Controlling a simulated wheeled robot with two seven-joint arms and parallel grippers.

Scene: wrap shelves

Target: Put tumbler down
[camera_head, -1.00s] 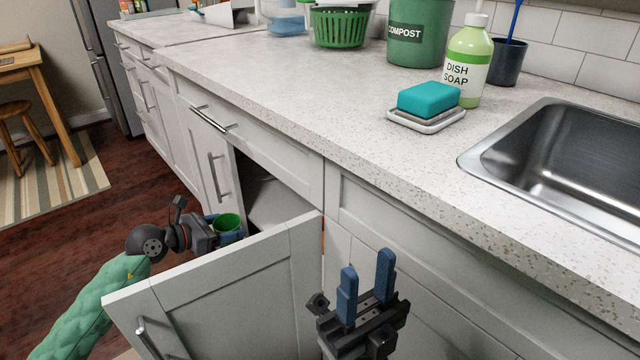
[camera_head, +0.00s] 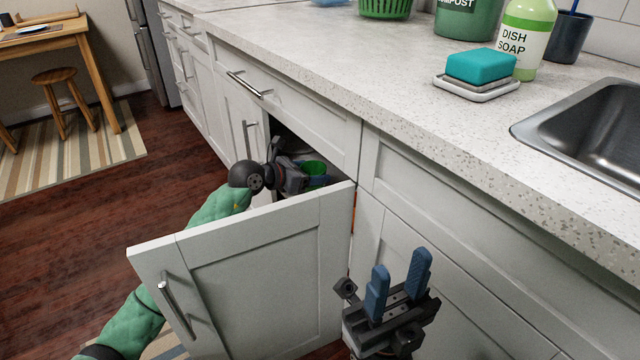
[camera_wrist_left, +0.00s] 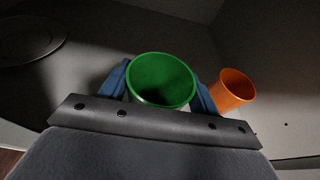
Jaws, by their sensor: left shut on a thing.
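The green tumbler (camera_head: 314,168) is held at the opening of the lower cabinet, above and behind the open door. In the left wrist view I look into its round green mouth (camera_wrist_left: 161,79), with a blue finger on each side. My left gripper (camera_head: 306,181) is shut on it. The tumbler's base is hidden, so I cannot tell whether it touches the shelf. An orange tumbler (camera_wrist_left: 233,88) stands to its right inside the cabinet. My right gripper (camera_head: 399,286) is open and empty in front of the cabinets, right of the open door.
The cabinet's dim interior (camera_wrist_left: 90,60) has a flat round thing (camera_wrist_left: 30,40) at the far left.

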